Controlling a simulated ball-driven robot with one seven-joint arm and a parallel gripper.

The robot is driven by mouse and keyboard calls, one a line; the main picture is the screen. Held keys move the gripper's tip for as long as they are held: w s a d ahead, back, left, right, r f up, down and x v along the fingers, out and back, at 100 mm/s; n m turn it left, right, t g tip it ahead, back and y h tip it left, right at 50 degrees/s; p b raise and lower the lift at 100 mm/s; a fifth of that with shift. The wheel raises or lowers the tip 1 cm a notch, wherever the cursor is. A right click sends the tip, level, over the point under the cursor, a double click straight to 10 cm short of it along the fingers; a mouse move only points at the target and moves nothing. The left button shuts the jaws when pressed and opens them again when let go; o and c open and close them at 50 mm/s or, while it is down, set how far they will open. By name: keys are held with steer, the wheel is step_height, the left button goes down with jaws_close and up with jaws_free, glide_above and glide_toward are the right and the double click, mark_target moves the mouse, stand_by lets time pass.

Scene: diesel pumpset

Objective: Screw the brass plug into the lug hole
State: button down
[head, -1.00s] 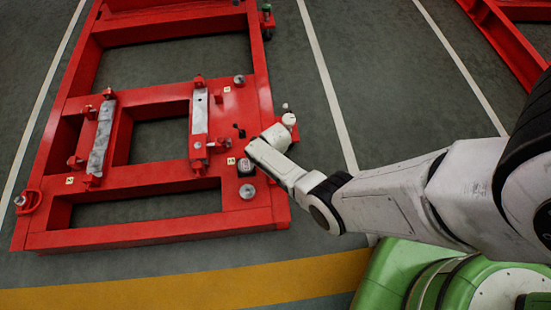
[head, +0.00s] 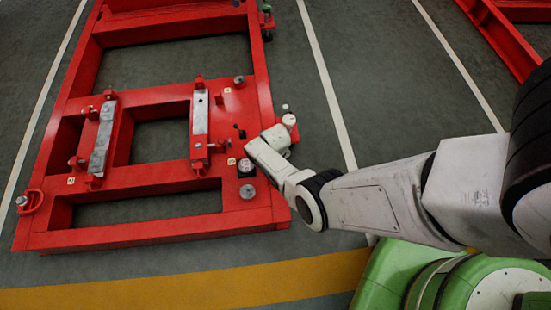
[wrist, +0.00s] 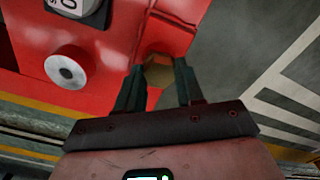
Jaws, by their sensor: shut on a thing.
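The brass plug (wrist: 158,73) shows in the wrist view as a dull brown, hex-like piece between the two dark fingers of my gripper (wrist: 158,82), which is shut on it. The plug's far side faces the red lug (wrist: 168,36), which juts from the side of the red frame (wrist: 108,38). The lug hole is hidden behind the plug and fingers, and I cannot tell whether the plug's thread is in it. In the head view my wrist is at the red frame's (head: 180,237) right edge; the fingers and plug are hidden there.
A grey disc with a centre hole (head: 247,191) and a black-and-white round part (head: 246,167) sit on the frame beside my wrist. Metal bars (head: 102,138) lie on the frame's cross members. Clear floor (head: 390,105) lies to the right of the frame.

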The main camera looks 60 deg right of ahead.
steer(key=shift+s+f, duration=0.1)
steer(key=shift+s, duration=0.3)
steer(key=shift+a+m, duration=0.1)
steer(key=shift+m, duration=0.2)
steer(key=shift+d+m, duration=0.2)
steer(key=shift+m, duration=0.1)
steer(key=shift+s+a, duration=0.1)
steer(key=c, duration=1)
jaws_free()
steer(key=o, duration=0.4)
steer(key=shift+w, duration=0.2)
steer(key=shift+w, duration=0.1)
